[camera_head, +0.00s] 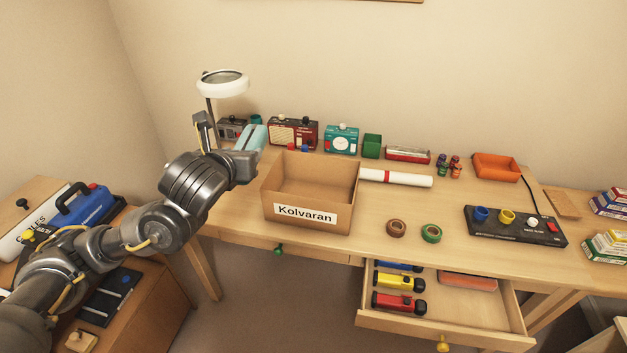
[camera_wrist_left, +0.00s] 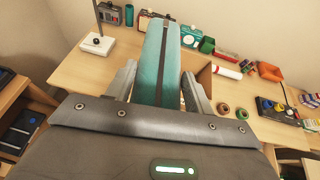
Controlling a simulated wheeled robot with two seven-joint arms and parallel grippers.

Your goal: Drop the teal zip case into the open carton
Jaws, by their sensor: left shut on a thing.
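The teal zip case (camera_wrist_left: 157,65) is held between the two fingers of my left gripper (camera_wrist_left: 158,88), which is shut on it. In the head view the case (camera_head: 252,138) shows beyond my left wrist, and the gripper is mostly hidden behind the wrist. The open carton (camera_head: 310,188), brown and labelled Kolvaran, stands on the desk to the right of my left wrist. Its near inner wall and floor are partly hidden. The case is behind and left of the carton in the picture, not over it. My right gripper is in neither view.
A white magnifier lamp (camera_head: 222,84) stands behind my left wrist. Radios (camera_head: 292,132) and a teal clock (camera_head: 341,139) line the back. A white roll (camera_head: 397,178) lies right of the carton. An open drawer (camera_head: 440,310) with torches juts out below the desk.

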